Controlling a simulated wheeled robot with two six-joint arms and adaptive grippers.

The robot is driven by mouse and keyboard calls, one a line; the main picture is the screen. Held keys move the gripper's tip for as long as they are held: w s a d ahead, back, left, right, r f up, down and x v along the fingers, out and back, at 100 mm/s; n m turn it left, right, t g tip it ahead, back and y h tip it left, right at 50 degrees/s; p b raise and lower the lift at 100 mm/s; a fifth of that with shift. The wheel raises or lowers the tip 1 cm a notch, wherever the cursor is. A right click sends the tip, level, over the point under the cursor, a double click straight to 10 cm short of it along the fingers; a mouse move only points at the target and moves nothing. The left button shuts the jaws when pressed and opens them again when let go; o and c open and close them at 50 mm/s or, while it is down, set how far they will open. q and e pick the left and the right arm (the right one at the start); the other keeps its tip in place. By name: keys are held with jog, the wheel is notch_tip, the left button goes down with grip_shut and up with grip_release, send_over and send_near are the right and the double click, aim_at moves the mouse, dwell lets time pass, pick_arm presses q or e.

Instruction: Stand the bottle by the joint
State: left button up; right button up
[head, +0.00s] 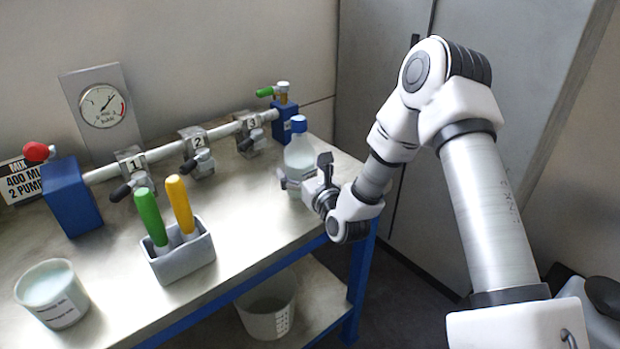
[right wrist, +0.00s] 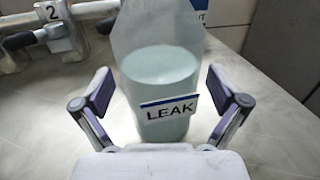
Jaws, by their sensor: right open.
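The bottle (head: 300,155), clear with a blue cap and pale liquid, stands upright on the bench near its right end, in front of joint 3 (head: 251,130). Joint 1 (head: 131,165) and joint 2 (head: 196,145) sit further left on the same pipe. My right gripper (head: 304,174) is open around the bottle. In the right wrist view the bottle (right wrist: 160,65), with a "LEAK" label, stands between the two spread fingers, with gaps visible on both sides. Its cap is out of that view. My left gripper is not in view.
A grey holder (head: 180,262) with green-handled and yellow-handled tools stands at the bench's front. A white tub (head: 53,300) is at the left. A pressure gauge (head: 102,106) stands behind the pipe. Another tub (head: 268,312) is on the lower shelf. Bench between holder and bottle is clear.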

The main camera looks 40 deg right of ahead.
jog(key=s+a+b, duration=0.1)
jog(key=s, duration=1)
jog(key=shift+s+a, duration=0.35)
jog(key=shift+a, duration=0.05)
